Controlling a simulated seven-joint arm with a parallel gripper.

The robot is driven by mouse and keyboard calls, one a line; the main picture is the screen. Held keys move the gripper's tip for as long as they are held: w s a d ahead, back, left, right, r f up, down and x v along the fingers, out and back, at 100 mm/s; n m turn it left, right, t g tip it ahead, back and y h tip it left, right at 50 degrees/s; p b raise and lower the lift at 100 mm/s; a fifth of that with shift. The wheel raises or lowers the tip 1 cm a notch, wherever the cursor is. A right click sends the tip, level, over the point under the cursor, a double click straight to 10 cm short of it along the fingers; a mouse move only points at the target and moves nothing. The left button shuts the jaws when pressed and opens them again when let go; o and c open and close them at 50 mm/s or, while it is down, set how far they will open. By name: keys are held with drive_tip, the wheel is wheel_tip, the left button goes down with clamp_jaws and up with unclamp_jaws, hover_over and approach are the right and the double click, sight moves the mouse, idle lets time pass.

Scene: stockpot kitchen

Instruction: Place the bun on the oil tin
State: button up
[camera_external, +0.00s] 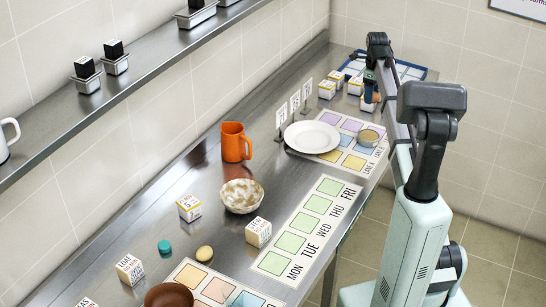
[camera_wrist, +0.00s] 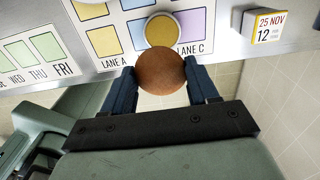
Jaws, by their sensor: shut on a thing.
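The bun (camera_wrist: 160,72) is a round brown ball in the wrist view. My gripper (camera_wrist: 162,68) is shut on it, with one dark blue finger on each side. In the external view my gripper (camera_external: 369,98) is at the far end of the counter, and the bun is mostly hidden there. The oil tin (camera_external: 369,138) looks like a low round tin with a gold top, standing on the lane mat near the white plate. In the wrist view the oil tin (camera_wrist: 162,30) shows just beyond the bun, partly covered by it. The bun is apart from the counter's visible markings.
A white plate (camera_external: 312,137) lies left of the tin, with small sign stands (camera_external: 294,104) behind it. Date-marked boxes (camera_external: 327,89) stand near my gripper; another box (camera_wrist: 264,25) shows in the wrist view. An orange jug (camera_external: 235,142) and a bowl (camera_external: 241,197) stand farther left.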

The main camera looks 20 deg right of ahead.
hover_over(368, 135)
wheel_tip(368, 135, down, 4)
drive_tip(key=shift+s+d+f, duration=0.1)
drive_tip(key=shift+d, duration=0.05)
drive_tip(key=shift+f, duration=5.4)
drive_tip(key=shift+f, duration=0.15)
drive_tip(key=o, duration=1)
drive_tip(key=shift+o, duration=0.2)
wheel_tip(368, 135, up, 12)
drive_tip(key=shift+r, duration=0.15)
